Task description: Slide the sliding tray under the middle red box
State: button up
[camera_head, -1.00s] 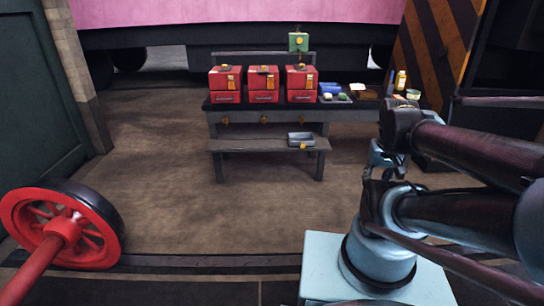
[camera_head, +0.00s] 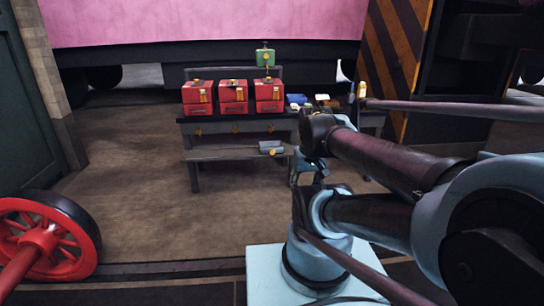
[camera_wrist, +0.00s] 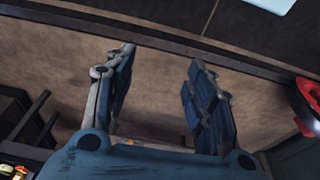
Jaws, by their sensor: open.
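Three red boxes stand in a row on the bench; the middle red box (camera_head: 233,97) has a yellow tag on its front. A small grey tray (camera_head: 270,147), which looks like the sliding tray, sits on the lower shelf, below and right of the middle box. Its right end is close to my arm in the picture. My gripper (camera_wrist: 160,65) is open and empty in the wrist view, with bare floor between its fingers. In the head view it is small and partly hidden by my arm, well in front of the bench.
The bench's lower shelf (camera_head: 215,154) is bare left of the tray. A green box (camera_head: 265,58) stands above the right red box (camera_head: 269,96). Small items lie on the bench's right. A red wheel (camera_head: 40,240) stands at the left. Floor (camera_head: 150,210) before the bench is clear.

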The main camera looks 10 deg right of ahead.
jog(key=w+r+t, duration=0.2)
jog(key=w+r, duration=0.3)
jog(key=w, duration=0.9)
jog(key=t, duration=0.9)
send_over(272, 152)
jog(key=s, duration=1.7)
notch_tip(272, 152, down, 31)
jog(key=x, duration=1.7)
jog(key=shift+w+d, duration=0.2)
jog(key=shift+w, duration=0.15)
jog(key=shift+a, duration=0.1)
grip_shut()
